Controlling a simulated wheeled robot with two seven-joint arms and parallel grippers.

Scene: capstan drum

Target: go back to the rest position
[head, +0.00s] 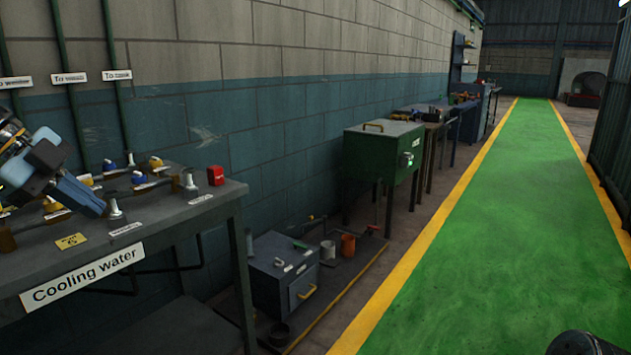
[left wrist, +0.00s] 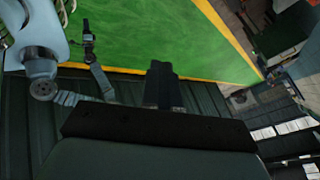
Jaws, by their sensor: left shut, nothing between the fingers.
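My left gripper (head: 96,204) is at the left edge of the head view, its blue fingers shut with nothing between them. It is above the near part of the cooling water bench (head: 215,215), in front of the valves there. I cannot tell the exact gap to the bench top. In the left wrist view the shut dark fingers (left wrist: 162,72) stand out against the green floor strip. My right gripper does not show clearly in either view.
The bench holds blue and yellow valves (head: 139,178) and a red block (head: 215,175). A grey box (head: 283,270) stands on the floor beside it, and a green cabinet (head: 375,160) stands farther along the wall.

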